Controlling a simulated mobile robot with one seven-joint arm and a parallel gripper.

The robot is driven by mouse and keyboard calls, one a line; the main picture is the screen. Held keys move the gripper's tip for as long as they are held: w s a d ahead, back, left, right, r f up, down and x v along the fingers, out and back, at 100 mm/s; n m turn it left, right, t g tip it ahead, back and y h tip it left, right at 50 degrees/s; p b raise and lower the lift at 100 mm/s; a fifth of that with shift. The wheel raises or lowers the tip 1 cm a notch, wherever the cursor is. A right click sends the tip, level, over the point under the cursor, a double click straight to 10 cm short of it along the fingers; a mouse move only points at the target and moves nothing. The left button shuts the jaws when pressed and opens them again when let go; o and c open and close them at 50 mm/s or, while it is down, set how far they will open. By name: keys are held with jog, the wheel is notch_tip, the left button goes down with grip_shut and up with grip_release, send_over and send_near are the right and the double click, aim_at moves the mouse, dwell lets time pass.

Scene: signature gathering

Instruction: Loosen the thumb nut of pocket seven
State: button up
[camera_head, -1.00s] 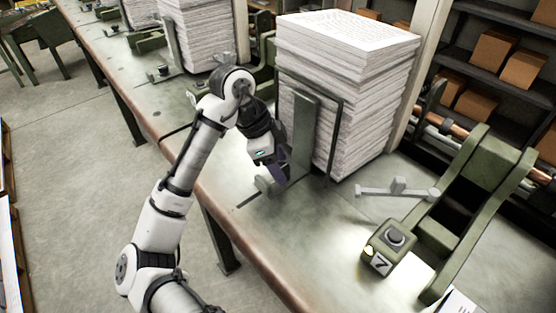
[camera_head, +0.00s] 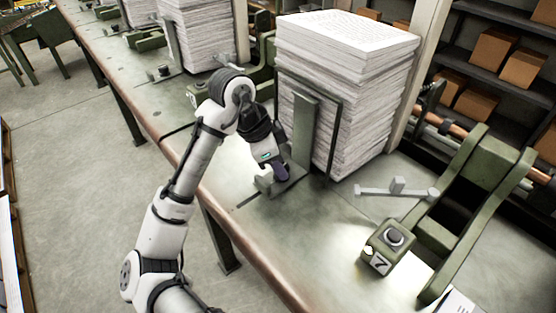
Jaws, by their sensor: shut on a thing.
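My gripper (camera_head: 281,173) points down at the foot of an upright grey-green metal plate (camera_head: 305,130), in front of the tall paper stack (camera_head: 345,100). Its fingers are shut low at the plate's foot (camera_head: 265,184), where the thumb nut sits. The nut itself is mostly hidden by the fingers, so its turn cannot be seen. A green block marked 7 (camera_head: 380,263), with a dark round button on top, stands to the right near the table's front edge.
A grey lever-like bar (camera_head: 397,189) lies right of the stack. A green arm frame (camera_head: 470,205) stands at the right. More paper stacks (camera_head: 197,35) line the table (camera_head: 225,190) behind. Bare tabletop lies left of the block.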

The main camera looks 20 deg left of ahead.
jog(key=n, duration=0.2)
jog(key=n+t+y+p, duration=0.1)
jog(key=n, duration=0.1)
jog(key=shift+s+d+r+n+t, duration=0.1)
jog(key=shift+s+n+t, duration=0.05)
jog(key=shift+n+t, duration=0.15)
jog(key=n+y+p, duration=0.1)
jog(key=n, duration=0.2)
jog(key=shift+s+d+n+t, duration=0.1)
jog(key=shift+n+t, duration=0.2)
jog(key=n+y+p, duration=0.1)
jog(key=n+p, duration=0.1)
jog(key=n, duration=0.1)
jog(key=shift+d+n+y, duration=0.15)
jog(key=shift+n+y, duration=0.15)
jog(key=shift+d+n+y, duration=0.15)
jog(key=shift+n+y, duration=0.65)
jog(key=shift+n, duration=1.1)
jog(key=o, duration=1)
